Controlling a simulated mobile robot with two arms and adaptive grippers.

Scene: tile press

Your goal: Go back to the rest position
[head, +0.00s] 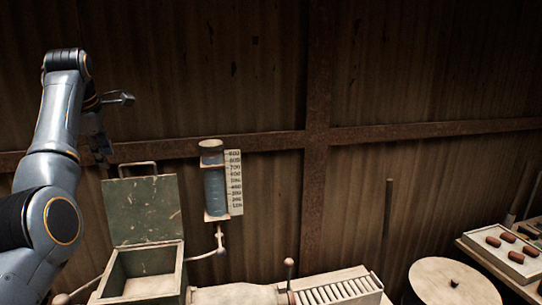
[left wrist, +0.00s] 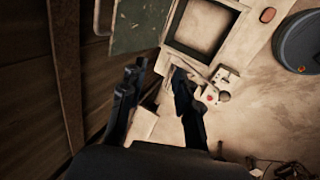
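My left arm rises on the left of the head view, and its dark left gripper (head: 116,128) hangs high near the wall, above and left of the open green lid. In the left wrist view the left gripper (left wrist: 159,68) has its two fingers spread apart, with nothing held between them. Below the fingers is the open square box (left wrist: 204,32) of the machine, which also shows in the head view (head: 178,262) with its green lid (head: 145,212) raised. My right gripper is in neither view.
A liquid-filled gauge (head: 214,190) with a number scale stands right of the lid. A slatted chute (head: 340,290), a round pale disc (head: 455,283) and a tray of brown tiles (head: 490,252) lie to the right. A corrugated wall (head: 420,70) closes the back.

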